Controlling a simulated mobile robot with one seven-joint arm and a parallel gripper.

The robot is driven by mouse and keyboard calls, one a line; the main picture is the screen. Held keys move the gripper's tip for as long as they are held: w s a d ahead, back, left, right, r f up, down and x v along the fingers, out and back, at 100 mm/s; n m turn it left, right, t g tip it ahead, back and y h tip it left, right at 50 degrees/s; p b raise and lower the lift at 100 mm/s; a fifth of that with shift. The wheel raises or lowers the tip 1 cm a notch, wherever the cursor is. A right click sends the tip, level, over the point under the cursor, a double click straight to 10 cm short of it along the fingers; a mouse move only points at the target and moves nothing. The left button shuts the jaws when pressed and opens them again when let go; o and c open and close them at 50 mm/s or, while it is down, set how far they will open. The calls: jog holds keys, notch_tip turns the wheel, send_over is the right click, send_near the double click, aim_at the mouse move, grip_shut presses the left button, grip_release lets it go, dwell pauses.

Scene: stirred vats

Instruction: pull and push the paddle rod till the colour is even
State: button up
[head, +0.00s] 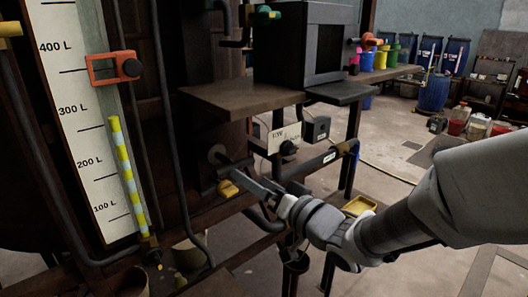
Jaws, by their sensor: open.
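A rod-like part with a round grey collar (217,154) comes out of the dark vat's side low in the head view; it looks like the paddle rod, but I cannot be sure. My gripper (252,183) reaches in from the right, just right of and below this part. It is open, and I see nothing held in it. I cannot tell whether its fingers touch the rod or surround it. The rod's far end and the paddle are hidden inside the vat, and the liquid's colour is not visible.
A level scale (85,130) with an orange clamp (115,68) stands at left. A yellow handle (228,188) is close below my gripper.

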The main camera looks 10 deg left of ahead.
aim_at(217, 155)
jog(key=p+x, duration=0.1)
jog(key=x, duration=1.1)
jog(key=shift+w+a, duration=0.25)
grip_shut()
